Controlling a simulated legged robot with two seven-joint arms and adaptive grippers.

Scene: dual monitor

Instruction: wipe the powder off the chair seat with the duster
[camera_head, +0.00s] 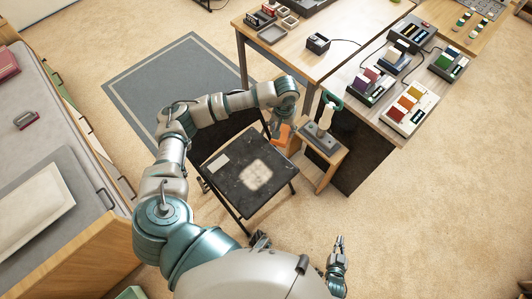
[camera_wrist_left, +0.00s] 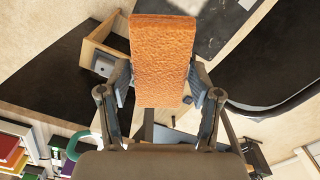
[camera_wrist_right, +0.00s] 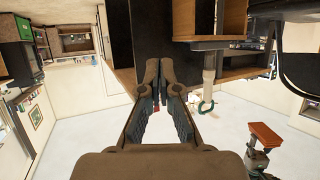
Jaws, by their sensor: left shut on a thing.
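The black chair seat (camera_head: 232,181) is at the middle of the head view. A pale, roughly square powder patch (camera_head: 257,175) lies on it. My left gripper (camera_head: 284,122) is shut on the orange block-shaped duster (camera_head: 281,134), above and beyond the seat's far right edge. In the left wrist view the duster (camera_wrist_left: 163,55) stands out between the two fingers. The duster also shows in the right wrist view (camera_wrist_right: 266,134), apart from the seat. My right gripper (camera_head: 338,250) is shut and empty, low and to the right of the chair.
A small wooden stand (camera_head: 330,166) beside the chair bears a grey tray and a pale bottle-like item (camera_head: 325,117) with a green ring. A wooden desk (camera_head: 345,62) with several devices stands behind. A grey-topped counter (camera_head: 85,165) is at left. The right floor is clear.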

